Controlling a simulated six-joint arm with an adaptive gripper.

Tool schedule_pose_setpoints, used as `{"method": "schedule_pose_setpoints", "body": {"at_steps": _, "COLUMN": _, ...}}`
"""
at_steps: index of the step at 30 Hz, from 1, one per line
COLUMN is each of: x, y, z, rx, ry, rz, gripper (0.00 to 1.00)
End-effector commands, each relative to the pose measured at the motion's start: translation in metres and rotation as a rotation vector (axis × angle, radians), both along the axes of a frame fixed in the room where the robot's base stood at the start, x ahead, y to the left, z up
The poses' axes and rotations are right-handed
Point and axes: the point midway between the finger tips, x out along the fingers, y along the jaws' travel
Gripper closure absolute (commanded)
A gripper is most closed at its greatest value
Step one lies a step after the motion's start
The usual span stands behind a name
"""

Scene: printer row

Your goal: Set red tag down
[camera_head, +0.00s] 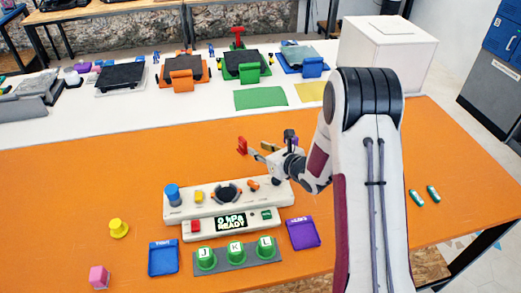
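The red tag (242,145) is a small red piece at the tip of my gripper (254,153). My gripper reaches left from the arm, above the orange table behind the white control panel. The fingers appear closed on the tag, though they are small in this view. The tag appears raised off the table; its exact height is hard to tell. A blue tray (163,271) and a purple tray (303,246), both with small lettering, lie at the front on either side of the panel.
The white panel (180,212) carries a blue knob and a "0 kPa READY" display (231,222). Green J, K, L pieces (236,250) stand before it. A yellow piece (118,228) and pink cube (99,277) are left. Printers line the white table behind.

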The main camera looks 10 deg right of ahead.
Motion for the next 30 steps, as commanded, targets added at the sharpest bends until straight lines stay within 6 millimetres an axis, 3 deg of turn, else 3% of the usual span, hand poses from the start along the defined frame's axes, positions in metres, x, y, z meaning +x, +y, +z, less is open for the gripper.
{"method": "schedule_pose_setpoints", "body": {"at_steps": 20, "x": 0.0, "y": -0.001, "z": 0.003, "rx": 0.006, "ry": 0.005, "rz": -0.008, "gripper": 0.73}}
{"method": "schedule_pose_setpoints", "body": {"at_steps": 30, "x": -0.003, "y": -0.014, "z": 0.038, "rx": 0.137, "ry": 0.108, "rz": -0.159, "gripper": 0.73}}
